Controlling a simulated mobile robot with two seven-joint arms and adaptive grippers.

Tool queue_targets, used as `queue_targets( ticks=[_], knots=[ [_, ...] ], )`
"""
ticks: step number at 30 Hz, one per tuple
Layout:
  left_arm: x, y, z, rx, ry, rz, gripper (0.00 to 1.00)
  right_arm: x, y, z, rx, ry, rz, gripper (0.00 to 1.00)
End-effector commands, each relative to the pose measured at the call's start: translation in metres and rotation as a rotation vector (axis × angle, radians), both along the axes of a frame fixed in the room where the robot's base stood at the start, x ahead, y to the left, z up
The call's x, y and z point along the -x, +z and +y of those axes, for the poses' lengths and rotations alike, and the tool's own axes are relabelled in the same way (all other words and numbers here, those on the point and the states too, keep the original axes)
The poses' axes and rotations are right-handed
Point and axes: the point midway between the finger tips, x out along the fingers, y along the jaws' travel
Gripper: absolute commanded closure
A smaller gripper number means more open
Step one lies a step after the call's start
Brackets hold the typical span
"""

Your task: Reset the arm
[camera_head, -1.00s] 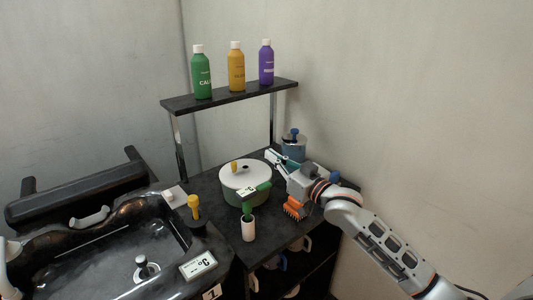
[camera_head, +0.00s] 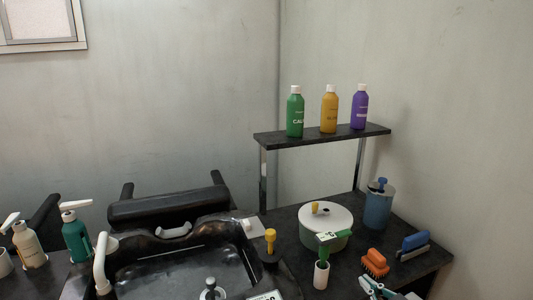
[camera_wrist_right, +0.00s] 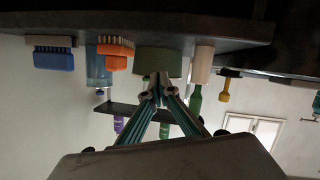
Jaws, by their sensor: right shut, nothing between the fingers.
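My right gripper (camera_head: 372,284) shows at the bottom edge of the head view, in front of the table's items, with most of the arm out of frame. In the wrist view, which is upside down, its fingers (camera_wrist_right: 155,88) meet at the tips with nothing between them. An orange brush (camera_head: 375,263) and a blue brush (camera_head: 413,245) rest on the dark table beyond it. My left gripper is not in view.
A white-lidded green pot (camera_head: 326,222), a blue canister (camera_head: 378,208) and a white holder (camera_head: 321,275) stand on the table. Green (camera_head: 295,114), yellow (camera_head: 329,112) and purple (camera_head: 359,109) bottles stand on the shelf (camera_head: 320,136). A black basin (camera_head: 180,268) is at left.

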Motion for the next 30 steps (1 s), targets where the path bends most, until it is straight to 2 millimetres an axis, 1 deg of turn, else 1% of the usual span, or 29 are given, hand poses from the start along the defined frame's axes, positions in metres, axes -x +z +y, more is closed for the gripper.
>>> queue_targets(
  ticks=[1, 3, 6, 9, 11, 18, 23, 24, 30],
  knots=[
    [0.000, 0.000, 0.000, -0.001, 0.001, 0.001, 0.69, 0.026, -0.023, -0.002, 0.069, -0.028, 0.067, 1.00],
    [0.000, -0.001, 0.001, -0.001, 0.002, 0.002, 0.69, 0.057, -0.047, -0.013, 0.179, -0.067, 0.155, 1.00],
    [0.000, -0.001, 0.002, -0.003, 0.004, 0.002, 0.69, 0.096, -0.070, -0.029, 0.304, -0.111, 0.261, 1.00],
    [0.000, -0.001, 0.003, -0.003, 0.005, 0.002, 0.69, 0.127, -0.083, -0.043, 0.395, -0.144, 0.346, 1.00],
    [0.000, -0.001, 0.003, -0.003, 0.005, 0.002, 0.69, 0.144, -0.089, -0.052, 0.439, -0.160, 0.390, 1.00],
    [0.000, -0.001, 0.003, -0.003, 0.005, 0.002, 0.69, 0.200, -0.101, -0.078, 0.576, -0.211, 0.541, 1.00],
    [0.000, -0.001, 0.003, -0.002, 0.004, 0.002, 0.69, 0.235, -0.104, -0.094, 0.651, -0.239, 0.632, 1.00],
    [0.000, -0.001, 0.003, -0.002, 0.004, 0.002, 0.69, 0.236, -0.108, -0.093, 0.649, -0.234, 0.635, 1.00],
    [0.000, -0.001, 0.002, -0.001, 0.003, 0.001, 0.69, 0.222, -0.134, -0.068, 0.563, -0.185, 0.589, 1.00]
  ],
)
